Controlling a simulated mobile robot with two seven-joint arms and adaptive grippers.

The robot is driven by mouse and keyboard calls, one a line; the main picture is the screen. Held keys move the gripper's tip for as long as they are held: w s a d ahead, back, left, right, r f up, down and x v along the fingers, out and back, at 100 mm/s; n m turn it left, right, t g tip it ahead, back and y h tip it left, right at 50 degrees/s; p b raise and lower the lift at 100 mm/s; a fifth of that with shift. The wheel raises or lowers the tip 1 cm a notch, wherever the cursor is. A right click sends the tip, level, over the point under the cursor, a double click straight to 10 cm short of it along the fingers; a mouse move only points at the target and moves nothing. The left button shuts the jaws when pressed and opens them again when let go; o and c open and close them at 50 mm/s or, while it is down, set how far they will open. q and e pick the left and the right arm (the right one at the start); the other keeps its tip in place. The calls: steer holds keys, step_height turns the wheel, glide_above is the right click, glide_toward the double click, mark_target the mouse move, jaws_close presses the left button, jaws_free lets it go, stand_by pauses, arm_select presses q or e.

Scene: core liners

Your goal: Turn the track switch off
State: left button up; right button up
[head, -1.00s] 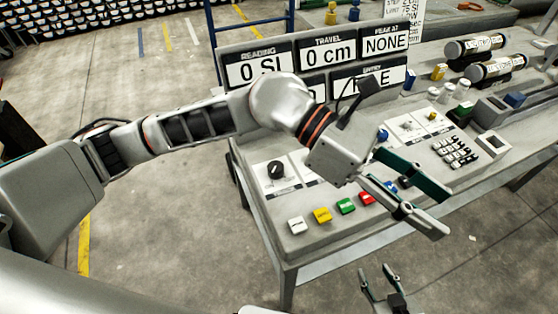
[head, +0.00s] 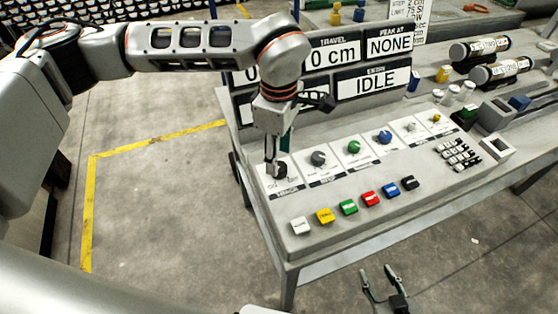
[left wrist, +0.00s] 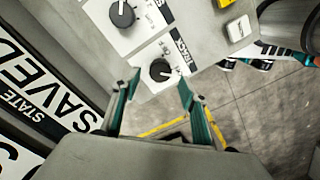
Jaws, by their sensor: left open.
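The track switch is a black round knob (left wrist: 160,70) on a white plate labelled TRACK in the left wrist view. In the head view it is at the panel's left end, mostly hidden by my left gripper (head: 277,167). That gripper points down over the knob. In the left wrist view my open left gripper (left wrist: 159,80) has its fingertips on either side of the knob, with gaps; contact cannot be told. The knob's setting is too small to read surely. My right gripper (head: 376,268) is open and empty, low in front of the console.
A grey knob (head: 318,158), a green knob (head: 354,147) and a blue knob (head: 385,137) continue the row. Coloured buttons, including a white one (head: 300,226), line the front edge. Display boards stand behind; one reads IDLE (head: 374,82). A keypad (head: 459,154) is further right.

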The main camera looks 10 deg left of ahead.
mark_target(279, 166)
arm_select(q)
steer(key=shift+f, duration=1.55)
steer(key=c, duration=1.1)
